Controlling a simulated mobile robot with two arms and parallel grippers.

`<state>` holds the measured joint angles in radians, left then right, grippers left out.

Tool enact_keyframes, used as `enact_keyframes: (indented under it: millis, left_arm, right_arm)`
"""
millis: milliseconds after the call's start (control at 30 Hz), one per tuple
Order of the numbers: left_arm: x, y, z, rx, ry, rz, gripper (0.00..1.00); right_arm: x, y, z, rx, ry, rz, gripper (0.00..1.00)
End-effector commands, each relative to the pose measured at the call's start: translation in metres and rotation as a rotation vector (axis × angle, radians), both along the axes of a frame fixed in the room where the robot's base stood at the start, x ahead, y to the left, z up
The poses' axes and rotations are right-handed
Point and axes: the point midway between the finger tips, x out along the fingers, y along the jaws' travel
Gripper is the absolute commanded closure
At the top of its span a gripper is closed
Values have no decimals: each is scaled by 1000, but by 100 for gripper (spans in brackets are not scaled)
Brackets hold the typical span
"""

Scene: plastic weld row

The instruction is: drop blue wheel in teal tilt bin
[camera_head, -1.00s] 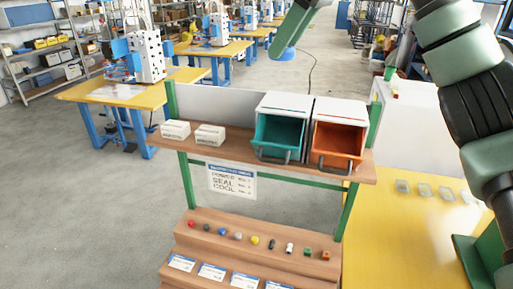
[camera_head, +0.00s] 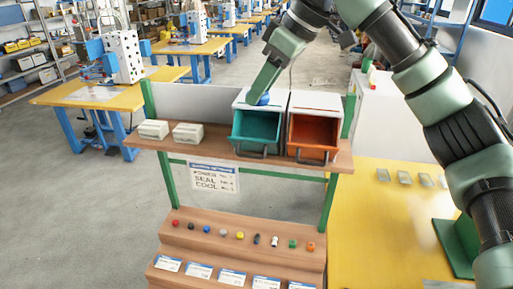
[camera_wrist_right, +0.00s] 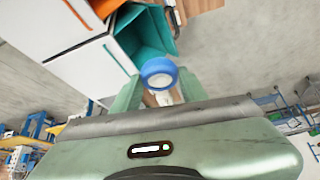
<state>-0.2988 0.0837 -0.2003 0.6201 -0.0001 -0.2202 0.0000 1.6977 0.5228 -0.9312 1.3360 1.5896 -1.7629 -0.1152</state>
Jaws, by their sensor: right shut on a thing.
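The blue wheel (camera_head: 264,99) is held at the tip of my right gripper (camera_head: 263,92), over the top front of the teal tilt bin (camera_head: 256,127). The bin is tipped open at the front and its visible inside looks empty. In the right wrist view the blue wheel (camera_wrist_right: 158,73) sits between the fingers of my right gripper (camera_wrist_right: 157,88), with the teal bin (camera_wrist_right: 150,38) just beyond. I cannot tell the exact gap between wheel and bin. My left gripper is out of view.
An orange tilt bin (camera_head: 313,132) stands directly right of the teal one. Two pale boxes (camera_head: 188,133) sit left on the same wooden shelf (camera_head: 222,151). Several small coloured knobs (camera_head: 207,229) line the lower step. A yellow table (camera_head: 380,230) stands at right.

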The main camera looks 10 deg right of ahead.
Motion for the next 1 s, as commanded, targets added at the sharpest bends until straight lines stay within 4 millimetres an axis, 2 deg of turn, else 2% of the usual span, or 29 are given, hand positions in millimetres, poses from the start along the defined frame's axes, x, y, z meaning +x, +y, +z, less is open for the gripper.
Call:
enact_keyframes:
  millis: [967,1000]
  left_arm:
    - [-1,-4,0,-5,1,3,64]
    - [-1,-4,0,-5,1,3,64]
  right_arm:
    - [6,9,-14,1,-1,0,96]
    - [6,9,-14,1,-1,0,54]
